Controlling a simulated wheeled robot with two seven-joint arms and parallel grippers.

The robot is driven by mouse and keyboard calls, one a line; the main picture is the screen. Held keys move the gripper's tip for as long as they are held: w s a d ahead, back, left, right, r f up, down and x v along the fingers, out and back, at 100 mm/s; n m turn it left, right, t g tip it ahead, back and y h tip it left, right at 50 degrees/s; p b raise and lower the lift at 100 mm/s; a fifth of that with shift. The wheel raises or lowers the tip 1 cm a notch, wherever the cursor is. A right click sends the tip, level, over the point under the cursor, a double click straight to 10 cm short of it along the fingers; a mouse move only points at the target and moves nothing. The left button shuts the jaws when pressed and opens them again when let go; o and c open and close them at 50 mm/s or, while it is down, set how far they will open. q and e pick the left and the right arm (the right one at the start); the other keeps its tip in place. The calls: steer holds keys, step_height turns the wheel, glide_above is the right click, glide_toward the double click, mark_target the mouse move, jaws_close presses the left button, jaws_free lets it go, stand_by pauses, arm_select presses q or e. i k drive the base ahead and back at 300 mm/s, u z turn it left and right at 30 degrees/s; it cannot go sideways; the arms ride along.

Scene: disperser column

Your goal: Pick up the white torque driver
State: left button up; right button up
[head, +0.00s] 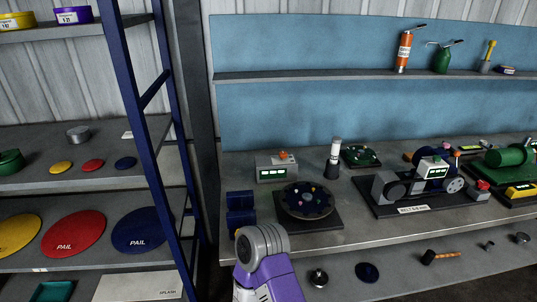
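A purple and grey link of one of my arms rises from the bottom edge, in front of the bench and well apart from the tool. No gripper fingers show, so both grippers are out of view.
A motor rig (420,185) stands to the right. A blue-framed rack (150,95) with lids stands left.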

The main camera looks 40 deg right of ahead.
mark_target(337, 141)
steer(key=u, duration=1.25)
steer(key=k, duration=1.25)
steer(key=z, duration=1.9)
